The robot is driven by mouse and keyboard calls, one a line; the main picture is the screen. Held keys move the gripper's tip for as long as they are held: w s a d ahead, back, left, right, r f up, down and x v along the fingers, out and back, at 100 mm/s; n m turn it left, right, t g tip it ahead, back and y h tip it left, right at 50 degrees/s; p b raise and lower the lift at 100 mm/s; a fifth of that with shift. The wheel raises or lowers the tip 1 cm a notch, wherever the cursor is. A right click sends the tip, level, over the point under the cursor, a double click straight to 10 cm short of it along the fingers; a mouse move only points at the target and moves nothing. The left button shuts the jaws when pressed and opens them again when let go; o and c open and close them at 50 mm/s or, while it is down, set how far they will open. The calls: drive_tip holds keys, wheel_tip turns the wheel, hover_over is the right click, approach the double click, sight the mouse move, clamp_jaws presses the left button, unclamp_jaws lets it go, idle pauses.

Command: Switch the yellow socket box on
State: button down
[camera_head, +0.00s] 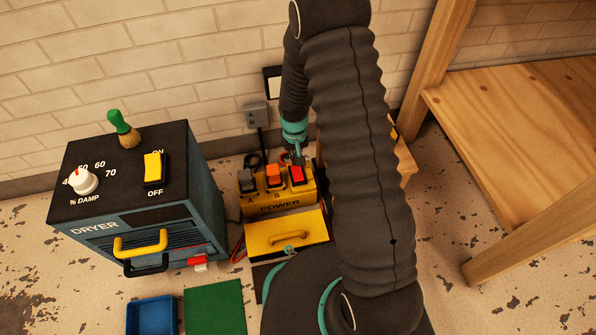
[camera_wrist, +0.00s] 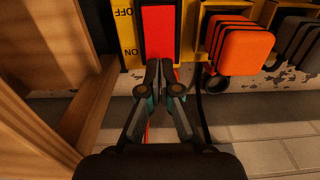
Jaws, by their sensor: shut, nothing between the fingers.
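The yellow socket box (camera_head: 280,207), marked POWER, stands on the floor near the wall. A red rocker switch (camera_head: 297,175) sits at the right end of its top. In the wrist view the red switch (camera_wrist: 158,32) lies beside OFF and ON marks on the yellow face (camera_wrist: 130,50), with ON at the end nearer my fingers. My gripper (camera_head: 296,158) is above the box at the switch's wall-side end. In the wrist view its fingers (camera_wrist: 158,68) are shut and empty, tips at the ON end of the switch. I cannot tell whether they touch it.
An orange plug (camera_head: 273,176) and a grey plug (camera_head: 246,181) sit left of the switch. The dryer (camera_head: 150,225) stands left, with its own yellow switch (camera_head: 153,168). A yellow-fronted box (camera_head: 285,232) is in front. A wooden bench (camera_head: 510,110) is at right.

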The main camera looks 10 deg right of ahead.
drive_tip(key=shift+f, duration=1.2)
drive_tip(key=shift+s+r, duration=0.1)
drive_tip(key=shift+r+p, duration=2.15)
drive_tip(key=shift+r, duration=1.3)
drive_tip(key=s, duration=0.1)
drive_tip(key=s+g, duration=0.1)
drive_tip(key=s, duration=0.1)
drive_tip(key=shift+s+d+f, duration=0.15)
drive_tip(key=shift+f, duration=0.05)
drive_tip(key=s+r+g, duration=0.1)
drive_tip(key=s+r, duration=0.2)
wheel_tip(320, 180, up, 19)
drive_tip(key=t+p, duration=0.1)
drive_tip(key=p, duration=0.1)
hover_over(299, 175)
drive_tip(key=s+d, duration=0.1)
drive_tip(key=s, duration=0.9)
drive_tip(key=s+d+r+t+p, duration=0.1)
drive_tip(key=s+r+t+p, duration=0.1)
drive_tip(key=s+r, duration=0.4)
drive_tip(key=s+r+t+p, duration=0.2)
drive_tip(key=s+r+t, duration=0.2)
drive_tip(key=r, duration=1.2)
drive_tip(key=shift+s+d+r+t, duration=0.3)
drive_tip(key=shift+s+d+r, duration=0.1)
drive_tip(key=shift+s, duration=0.75)
